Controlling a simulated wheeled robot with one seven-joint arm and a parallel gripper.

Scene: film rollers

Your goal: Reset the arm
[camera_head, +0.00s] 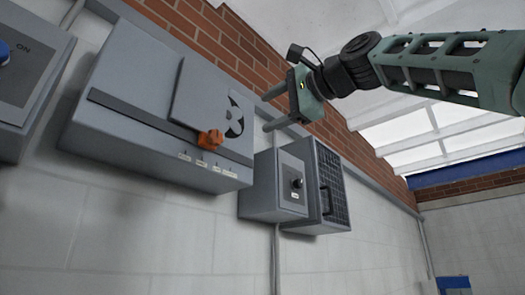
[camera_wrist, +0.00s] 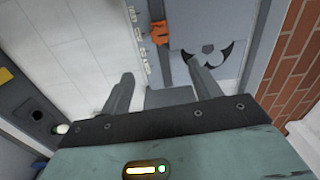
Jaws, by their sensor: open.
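My arm, green and black, reaches in from the upper right in the head view. My gripper (camera_head: 270,110) is open and empty, its two fingers pointing left toward the wall boxes. In the wrist view my gripper (camera_wrist: 160,82) shows two spread fingers with nothing held between them. A grey wall box (camera_head: 150,105) has a raised panel with a black emblem and an orange knob (camera_head: 210,139) on a dark slot. The orange knob also shows in the wrist view (camera_wrist: 160,33), beyond the fingers and apart from them.
A smaller grey box (camera_head: 293,183) with a black knob is right of the large one, beside a box with a dark grid front (camera_head: 333,185). Another box with a blue button (camera_head: 28,75) is at the far left. White block wall lies below; red brick above.

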